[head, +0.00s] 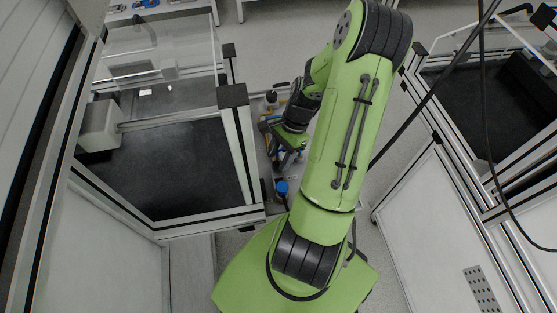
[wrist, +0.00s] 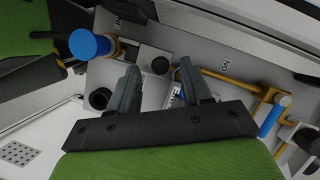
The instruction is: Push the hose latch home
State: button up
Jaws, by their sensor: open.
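My gripper (wrist: 165,92) is in the wrist view with its two grey fingers apart and nothing between them. It is over a light grey panel (wrist: 153,63) with printed labels. A brass fitting with a blue cap (wrist: 90,44) is to the left of the fingers. A brass bar (wrist: 235,80) runs right from near the right finger to a part with a blue grip (wrist: 273,117). I cannot tell for sure which of these is the hose latch. In the head view my gripper (head: 290,142) is small and partly behind my green arm, and the blue cap (head: 282,188) shows below it.
A dark-topped framed bench (head: 178,170) with clear guards is on the left. Another framed station (head: 455,85) is on the right. Black cables (head: 484,100) hang at the right. A black round part (wrist: 99,98) is left of the fingers. Grey floor (head: 265,45) is open at the back.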

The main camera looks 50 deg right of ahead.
aim_at(281, 176)
jog(key=shift+a+f, duration=0.2)
jog(key=shift+f, duration=0.4)
grip_shut()
jog(key=shift+s+a, duration=0.25)
jog(key=shift+s, duration=0.1)
jog(key=shift+s+a+r, duration=0.1)
jog(key=shift+s+a, duration=0.75)
jog(key=shift+s, duration=0.3)
jog(key=shift+w+d, duration=0.1)
jog(key=shift+w, duration=0.05)
grip_release()
